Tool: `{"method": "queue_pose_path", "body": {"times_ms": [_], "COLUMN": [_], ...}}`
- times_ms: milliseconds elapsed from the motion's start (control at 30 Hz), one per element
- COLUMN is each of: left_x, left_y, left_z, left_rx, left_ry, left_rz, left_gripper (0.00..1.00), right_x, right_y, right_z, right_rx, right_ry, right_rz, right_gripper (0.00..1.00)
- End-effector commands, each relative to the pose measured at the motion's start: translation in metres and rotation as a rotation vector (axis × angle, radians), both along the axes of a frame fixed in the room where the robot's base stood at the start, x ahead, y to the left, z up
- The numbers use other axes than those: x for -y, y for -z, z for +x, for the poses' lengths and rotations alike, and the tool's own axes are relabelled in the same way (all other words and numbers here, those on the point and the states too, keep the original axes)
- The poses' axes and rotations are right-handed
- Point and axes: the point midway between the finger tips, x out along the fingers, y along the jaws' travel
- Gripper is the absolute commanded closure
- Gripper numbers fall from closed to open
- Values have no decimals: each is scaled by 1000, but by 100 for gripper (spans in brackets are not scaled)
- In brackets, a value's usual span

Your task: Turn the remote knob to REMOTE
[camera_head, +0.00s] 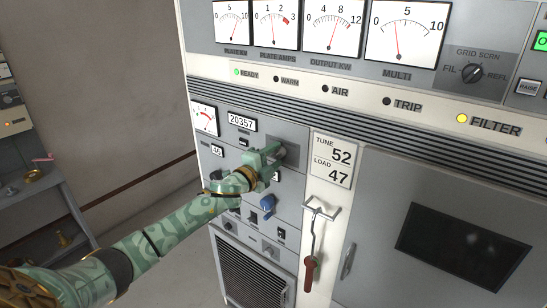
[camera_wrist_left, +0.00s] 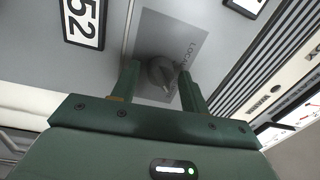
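The remote knob (camera_wrist_left: 161,73) is a small dark round knob with a pale pointer line. It sits on a grey plate (camera_wrist_left: 190,38) lettered LOCAL; the rest of the lettering is hidden or unreadable. My left gripper (camera_wrist_left: 159,71) is open, with one green finger on each side of the knob. I cannot tell whether the fingers touch it. In the head view my left gripper (camera_head: 271,160) reaches the upper right of the grey control panel, in front of the same plate (camera_head: 291,152), and hides the knob. My right gripper is not in view.
A TUNE 52 / LOAD 47 placard (camera_head: 333,160) is right of the gripper. A red-handled hook (camera_head: 311,270) hangs on the cabinet. A shelf with brass parts (camera_head: 40,200) stands at the left.

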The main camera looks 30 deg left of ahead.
Motion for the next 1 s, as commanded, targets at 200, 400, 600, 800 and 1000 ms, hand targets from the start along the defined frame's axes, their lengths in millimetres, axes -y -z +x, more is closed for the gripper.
{"method": "queue_pose_path", "body": {"times_ms": [200,400,600,800,1000], "left_x": [0,-1,-4,-8,-10], "left_y": [0,2,6,10,11], "left_z": [0,-8,-50,-103,-141], "left_rx": [1,-1,-4,-5,-3], "left_ry": [-1,-1,1,2,1], "left_rz": [-2,-2,1,-2,-2], "left_gripper": [49,49,49,49,49], "right_x": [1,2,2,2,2], "right_y": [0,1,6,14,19], "right_z": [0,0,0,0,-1], "right_rx": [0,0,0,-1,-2], "right_ry": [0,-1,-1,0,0], "right_rz": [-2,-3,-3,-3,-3], "right_gripper": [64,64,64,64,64]}}
